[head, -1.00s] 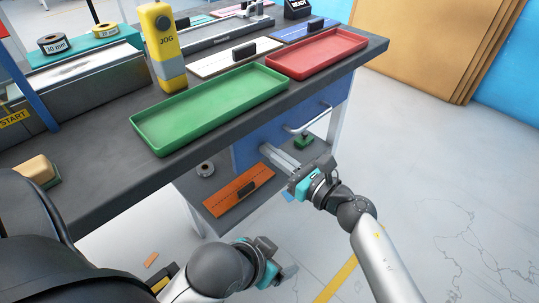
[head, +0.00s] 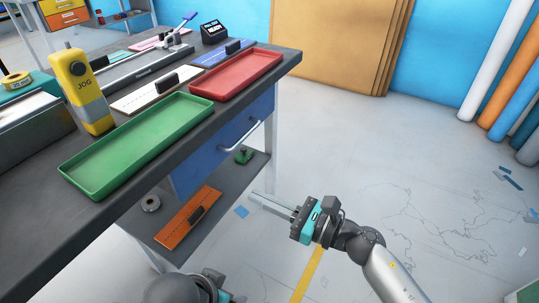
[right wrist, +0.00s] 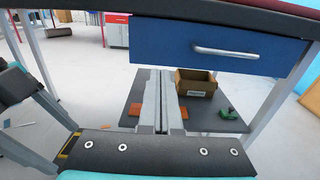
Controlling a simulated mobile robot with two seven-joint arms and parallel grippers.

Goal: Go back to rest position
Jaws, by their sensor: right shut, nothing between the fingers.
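My right gripper (head: 272,205) is shut and empty in the head view, held in the air right of the bench's lower shelf. Its closed fingers (right wrist: 159,100) also show in the right wrist view, pointing toward the shelf below the blue drawer. The drawer (head: 222,143) is closed and its handle (head: 240,135) is apart from the fingers in the head view. My left arm shows only at the bottom edge of the head view, and its fingers cannot be made out.
The bench top holds a green tray (head: 72,172), a red tray (head: 240,72) and a yellow JOG controller (head: 83,90). An orange board (head: 180,226) lies on the lower shelf. A cardboard box (right wrist: 196,84) shows there in the right wrist view.

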